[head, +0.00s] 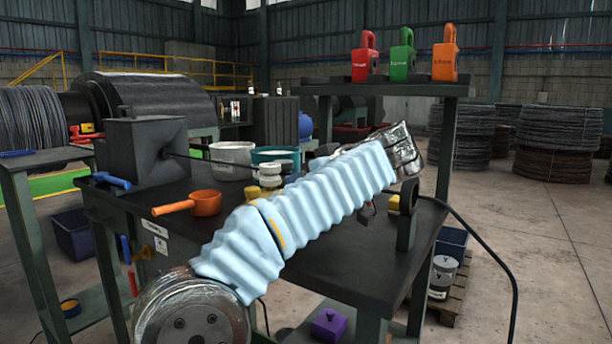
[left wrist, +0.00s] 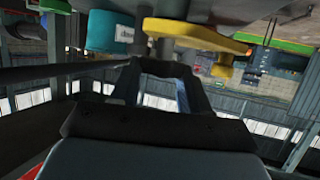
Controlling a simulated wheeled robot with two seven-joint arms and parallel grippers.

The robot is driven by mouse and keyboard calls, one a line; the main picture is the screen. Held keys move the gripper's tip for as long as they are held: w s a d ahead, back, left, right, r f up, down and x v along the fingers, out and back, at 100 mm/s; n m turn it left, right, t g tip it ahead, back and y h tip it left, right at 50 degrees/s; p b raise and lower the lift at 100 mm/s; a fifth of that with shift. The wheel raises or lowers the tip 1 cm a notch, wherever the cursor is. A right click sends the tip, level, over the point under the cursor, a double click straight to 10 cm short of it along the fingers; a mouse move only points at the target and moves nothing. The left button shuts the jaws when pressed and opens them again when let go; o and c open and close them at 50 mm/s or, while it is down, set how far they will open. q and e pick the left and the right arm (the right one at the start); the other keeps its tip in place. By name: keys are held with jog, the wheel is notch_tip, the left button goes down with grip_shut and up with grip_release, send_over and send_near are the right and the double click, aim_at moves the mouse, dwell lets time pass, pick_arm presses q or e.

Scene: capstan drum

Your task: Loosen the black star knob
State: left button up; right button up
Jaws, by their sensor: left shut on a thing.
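In the left wrist view my left gripper (left wrist: 160,66) is shut on a small dark part below a grey post (left wrist: 165,47). This part looks like the black star knob (left wrist: 167,69), but its outline is dark and its lobes cannot be told. A yellow piece (left wrist: 200,36) lies just beyond the fingertips. In the head view my blue-sleeved left arm crosses the bench and hides the gripper and the knob. My right gripper is in neither view.
The dark bench (head: 290,292) carries an orange pan (head: 205,203), a white pot (head: 232,160), a teal pot (head: 275,155) and a grey box (head: 142,150) with a rod. Red, green and orange weights stand on a rear shelf (head: 385,89). A black cable hangs at the right.

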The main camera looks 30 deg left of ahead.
pick_arm(q)
jog(key=shift+f, duration=0.1)
dwell(0.3)
jog(key=o, duration=1)
jog(key=shift+c, duration=0.2)
jog(key=shift+o, duration=0.5)
